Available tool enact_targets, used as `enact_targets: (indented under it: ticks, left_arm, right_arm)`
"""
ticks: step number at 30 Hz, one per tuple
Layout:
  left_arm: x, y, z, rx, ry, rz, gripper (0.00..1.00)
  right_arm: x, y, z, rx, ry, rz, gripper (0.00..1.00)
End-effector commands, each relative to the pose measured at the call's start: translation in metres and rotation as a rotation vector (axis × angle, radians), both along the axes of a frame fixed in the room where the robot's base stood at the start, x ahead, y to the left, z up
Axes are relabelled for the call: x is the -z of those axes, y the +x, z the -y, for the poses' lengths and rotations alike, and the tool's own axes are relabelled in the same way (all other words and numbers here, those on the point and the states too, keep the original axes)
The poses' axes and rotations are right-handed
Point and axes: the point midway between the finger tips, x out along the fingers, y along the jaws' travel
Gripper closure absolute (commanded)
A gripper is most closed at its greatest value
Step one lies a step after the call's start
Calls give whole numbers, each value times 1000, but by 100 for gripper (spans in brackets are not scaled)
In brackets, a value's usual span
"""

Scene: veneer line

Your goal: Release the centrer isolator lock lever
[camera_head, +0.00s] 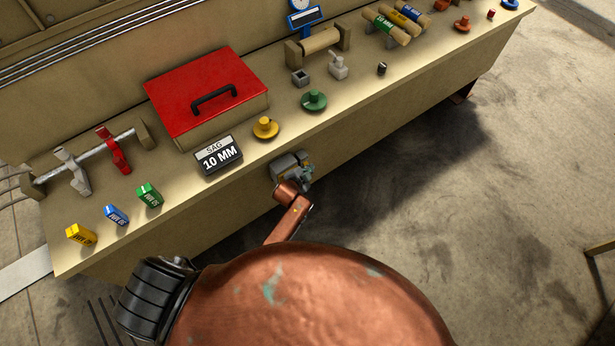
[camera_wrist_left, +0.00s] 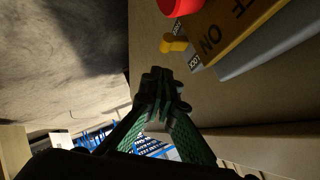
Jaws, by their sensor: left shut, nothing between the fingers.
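The isolator (camera_wrist_left: 265,50) shows at the upper right in the left wrist view, with a grey body and an amber plate (camera_wrist_left: 236,28) marked ON and OFF. A small yellow lever (camera_wrist_left: 173,43) projects beside it, next to a small lettered label. A red knob (camera_wrist_left: 180,6) is cut off at the top edge. My left gripper (camera_wrist_left: 160,84) is shut and empty, its dark fingertips a little short of the yellow lever and apart from it. In the head view my copper arm reaches the bench front at a small grey cluster, where details are unclear. My right gripper is not in view.
The bench (camera_head: 375,115) carries a red-lidded box (camera_head: 205,85), a 10 MM sign (camera_head: 218,155), yellow (camera_head: 265,128) and green (camera_head: 314,100) knobs, and small coloured blocks along its front edge. Open concrete floor (camera_head: 470,210) lies in front of the bench.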

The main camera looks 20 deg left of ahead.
Motion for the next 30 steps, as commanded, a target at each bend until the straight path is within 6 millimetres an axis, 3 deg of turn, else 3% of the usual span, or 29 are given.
enact_targets:
  ticks: [5,12,18,30]
  left_arm:
    - [-25,-13,21,-1,-3,0,100]
    - [-42,-62,21,1,-1,0,100]
    - [-54,-89,24,3,-1,-1,100]
    - [-59,-100,24,2,-1,1,100]
  right_arm:
    - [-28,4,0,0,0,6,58]
    - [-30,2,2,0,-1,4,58]
    - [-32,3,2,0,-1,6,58]
    - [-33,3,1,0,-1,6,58]
